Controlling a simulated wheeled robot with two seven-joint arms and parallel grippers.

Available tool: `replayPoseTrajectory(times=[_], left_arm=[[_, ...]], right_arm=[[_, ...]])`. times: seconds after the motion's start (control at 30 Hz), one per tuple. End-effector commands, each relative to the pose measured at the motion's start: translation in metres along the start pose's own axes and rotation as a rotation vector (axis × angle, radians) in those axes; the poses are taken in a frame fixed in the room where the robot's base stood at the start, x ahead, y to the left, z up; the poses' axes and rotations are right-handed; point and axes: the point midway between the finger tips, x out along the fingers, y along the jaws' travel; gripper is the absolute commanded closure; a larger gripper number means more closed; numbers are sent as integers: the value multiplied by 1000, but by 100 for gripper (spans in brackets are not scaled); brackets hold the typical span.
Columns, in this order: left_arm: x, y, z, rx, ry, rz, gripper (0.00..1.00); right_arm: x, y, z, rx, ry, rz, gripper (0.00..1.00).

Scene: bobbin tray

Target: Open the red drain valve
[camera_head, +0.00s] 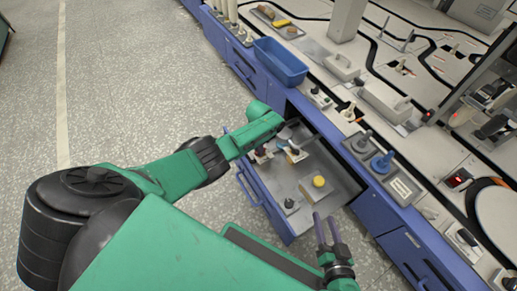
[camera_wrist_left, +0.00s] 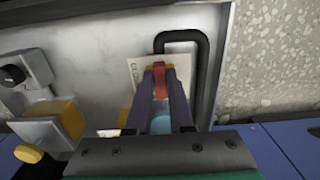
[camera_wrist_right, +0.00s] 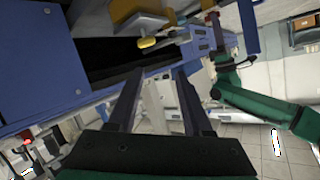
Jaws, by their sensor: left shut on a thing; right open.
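The red valve handle (camera_wrist_left: 158,76) shows in the left wrist view between the fingertips of my left gripper (camera_wrist_left: 159,80), which is shut on it. A white label (camera_wrist_left: 137,70) with partly hidden print lies beside it, and a black bent pipe (camera_wrist_left: 203,60) runs around the far side. A blue rounded part (camera_wrist_left: 160,122) shows between the fingers. In the head view my left arm reaches into the open drawer (camera_head: 330,204), and the handle is hard to make out there. My right gripper (camera_head: 327,230) is open and empty near the drawer's front right corner.
A yellow knob (camera_head: 319,182) and a black knob (camera_head: 290,204) stand in the drawer. On the bench above are a blue bin (camera_head: 281,62), grey and blue knobs on plates (camera_head: 382,162), and bobbins. The floor (camera_head: 150,70) at the left is clear.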

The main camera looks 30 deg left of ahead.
Motion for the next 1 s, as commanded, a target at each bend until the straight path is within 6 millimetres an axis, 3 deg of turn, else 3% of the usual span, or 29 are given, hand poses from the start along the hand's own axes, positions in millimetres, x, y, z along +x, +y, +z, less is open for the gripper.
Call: replayPoseTrajectory(times=[0.2, 0.23, 0.3, 0.67, 0.77, 1.0], left_arm=[[0, -1, 0, -2, 1, -1, 100], [0, -1, 0, -2, 1, -1, 69], [0, -1, 0, -1, 1, -1, 50], [-7, 0, 0, 1, 2, -1, 50], [-23, -1, -1, 0, 3, -1, 50], [-92, -1, -1, 2, 4, -1, 50]], right_arm=[[0, 0, 0, 0, 1, 0, 50], [0, 0, 0, 0, 1, 0, 50], [0, 0, 0, 0, 1, 0, 50], [-2, -2, -6, -1, 0, 0, 50], [-6, -7, -19, -9, -18, -2, 50], [-28, -29, -75, -39, -101, -6, 50]])
